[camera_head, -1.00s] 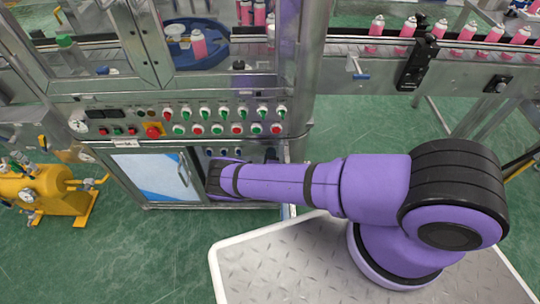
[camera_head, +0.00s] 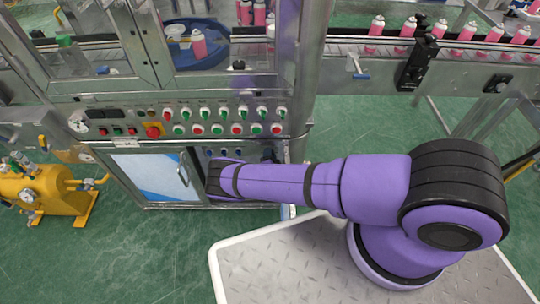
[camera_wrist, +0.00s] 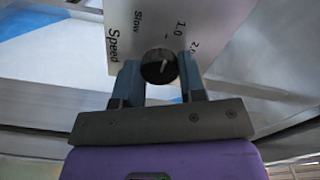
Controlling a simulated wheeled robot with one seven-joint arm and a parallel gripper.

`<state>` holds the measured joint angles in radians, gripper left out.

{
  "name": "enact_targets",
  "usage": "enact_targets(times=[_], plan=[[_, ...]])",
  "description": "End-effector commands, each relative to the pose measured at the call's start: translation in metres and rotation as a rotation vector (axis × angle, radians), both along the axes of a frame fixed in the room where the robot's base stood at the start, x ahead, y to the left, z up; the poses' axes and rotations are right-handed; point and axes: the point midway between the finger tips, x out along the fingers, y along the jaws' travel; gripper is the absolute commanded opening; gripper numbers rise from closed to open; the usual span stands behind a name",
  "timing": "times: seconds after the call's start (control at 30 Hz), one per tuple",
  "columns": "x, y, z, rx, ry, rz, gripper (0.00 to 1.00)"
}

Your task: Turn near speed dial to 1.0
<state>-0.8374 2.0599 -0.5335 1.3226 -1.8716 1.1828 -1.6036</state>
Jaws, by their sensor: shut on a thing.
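The near speed dial (camera_wrist: 156,67) is a small round black knob with a short pale mark, in the middle of the wrist view. It sits at the edge of a white plate (camera_wrist: 150,30) printed "Speed", "Slow", "1.0" and "2.0". The pale mark lies on the knob's right half; exactly which value it points at is hard to tell. My gripper (camera_wrist: 158,64) is shut on the dial, one grey-blue finger on each side of it. In the head view my purple forearm hides the gripper, the dial and its plate.
A control panel (camera_head: 215,121) with several red and green switches is above my forearm. Left of it is a cabinet door (camera_head: 150,178) with a handle. A yellow tank (camera_head: 40,196) stands at the far left. A conveyor (camera_head: 460,55) with pink cans runs at upper right.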

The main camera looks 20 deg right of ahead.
Motion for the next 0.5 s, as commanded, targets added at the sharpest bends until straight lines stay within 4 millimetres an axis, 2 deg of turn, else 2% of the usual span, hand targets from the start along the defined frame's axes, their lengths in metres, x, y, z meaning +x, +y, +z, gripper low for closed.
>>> enact_targets(times=[0.5], plan=[[-0.001,0.0014,-0.0014,-0.029,0.013,0.002,0.14]])
